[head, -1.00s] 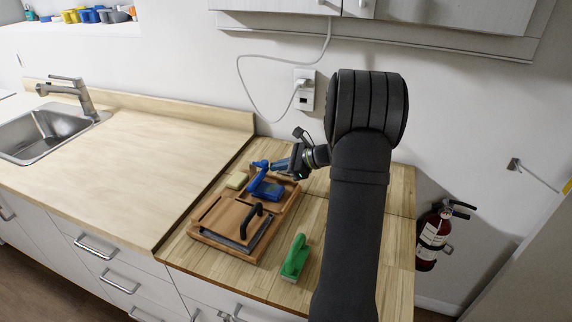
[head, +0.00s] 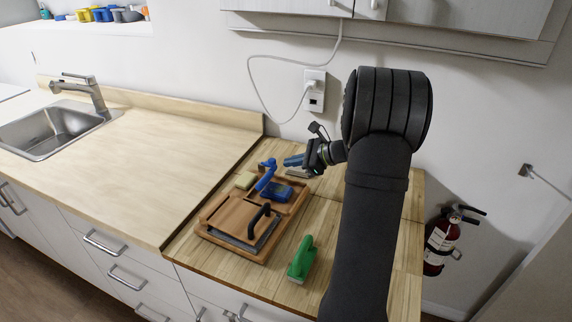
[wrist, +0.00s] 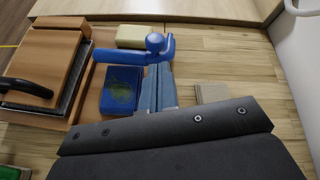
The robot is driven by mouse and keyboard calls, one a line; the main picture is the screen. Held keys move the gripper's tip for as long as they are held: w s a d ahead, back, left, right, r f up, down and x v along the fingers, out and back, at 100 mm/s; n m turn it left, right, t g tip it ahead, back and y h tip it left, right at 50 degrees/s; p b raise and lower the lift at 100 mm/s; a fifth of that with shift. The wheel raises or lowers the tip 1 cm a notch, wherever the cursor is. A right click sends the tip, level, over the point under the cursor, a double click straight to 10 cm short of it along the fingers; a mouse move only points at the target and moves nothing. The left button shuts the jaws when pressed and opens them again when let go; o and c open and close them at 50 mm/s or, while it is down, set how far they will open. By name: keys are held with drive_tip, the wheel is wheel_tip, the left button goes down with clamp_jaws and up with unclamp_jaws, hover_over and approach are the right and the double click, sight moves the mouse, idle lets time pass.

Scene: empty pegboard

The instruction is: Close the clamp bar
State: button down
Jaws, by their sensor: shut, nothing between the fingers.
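A brown wooden tray (head: 232,254) holds a board with a black bow handle (head: 261,216). A blue piece stands at the tray's far part: a flat blue block (head: 278,192) and a raised blue bar (head: 266,176). In the wrist view the bar (wrist: 120,56) ends near a round knob, beside the block (wrist: 121,90). I cannot tell for certain which part is the clamp bar. My gripper (head: 288,161) is shut and empty, just right of the raised bar in the head view. In the wrist view its blue-grey fingers (wrist: 155,90) point at the bar; contact cannot be told.
A yellow sponge (head: 245,181) lies beside the blue bar. A green handled tool (head: 302,259) lies right of the tray. A small grey-beige block (wrist: 211,93) is right of my fingers. A wall outlet (head: 314,90) is behind. The left counter is clear.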

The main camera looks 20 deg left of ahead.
drive_tip(key=r+v, duration=0.1)
drive_tip(key=v, duration=0.6)
drive_tip(key=n+h, duration=1.1)
drive_tip(key=n, duration=0.3)
approach(270, 176)
drive_tip(key=f, duration=0.2)
drive_tip(key=a+f, duration=0.1)
drive_tip(key=f, duration=0.3)
drive_tip(key=shift+a, duration=0.3)
drive_tip(key=shift+s+d+f+h, duration=0.15)
drive_tip(key=shift+f+h, duration=0.15)
drive_tip(key=shift+f, duration=0.4)
